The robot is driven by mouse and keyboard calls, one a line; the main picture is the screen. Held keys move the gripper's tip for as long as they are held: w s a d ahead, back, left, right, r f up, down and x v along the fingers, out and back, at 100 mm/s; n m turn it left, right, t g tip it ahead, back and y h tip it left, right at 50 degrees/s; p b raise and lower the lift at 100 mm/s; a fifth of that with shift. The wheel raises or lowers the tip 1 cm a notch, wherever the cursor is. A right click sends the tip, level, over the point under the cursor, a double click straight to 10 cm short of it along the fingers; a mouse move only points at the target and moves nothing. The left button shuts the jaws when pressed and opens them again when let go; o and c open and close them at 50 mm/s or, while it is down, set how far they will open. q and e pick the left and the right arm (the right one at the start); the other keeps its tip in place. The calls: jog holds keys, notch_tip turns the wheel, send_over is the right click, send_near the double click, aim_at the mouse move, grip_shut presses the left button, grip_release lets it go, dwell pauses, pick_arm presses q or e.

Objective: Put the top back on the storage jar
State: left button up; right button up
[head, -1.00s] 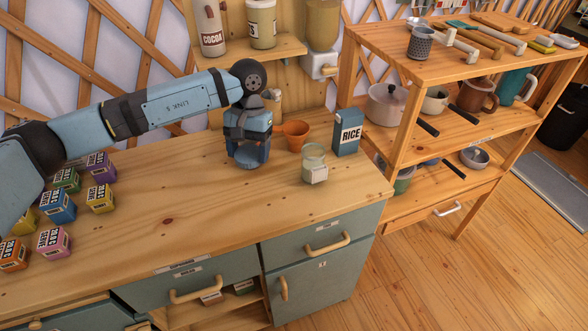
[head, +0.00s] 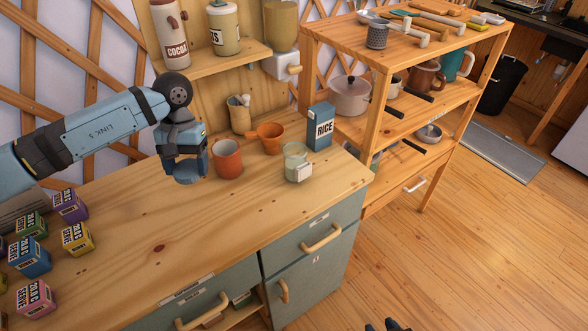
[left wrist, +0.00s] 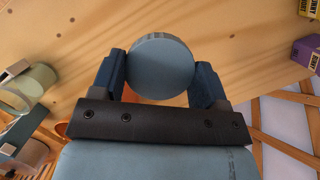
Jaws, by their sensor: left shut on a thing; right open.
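The storage jar (head: 295,165), pale greenish glass with a white label, stands upright near the counter's right end; its mouth looks uncovered. It also shows at the left of the left wrist view (left wrist: 36,82). My left gripper (head: 186,168) is shut on the round blue-grey lid (head: 189,178), left of the jar and apart from it. In the left wrist view the lid (left wrist: 160,62) sits between both fingers, broad face visible. The tips of my right gripper (head: 386,326) just show at the bottom edge, apart and empty, over the floor.
An orange-red mug (head: 227,160) stands between the lid and the jar. An orange scoop-like cup (head: 270,137) and a blue rice box (head: 320,127) stand behind the jar. Several spice boxes (head: 78,238) sit at left. The counter's front middle (head: 200,240) is clear.

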jog(key=shift+o, duration=0.2)
jog(key=shift+d, duration=0.1)
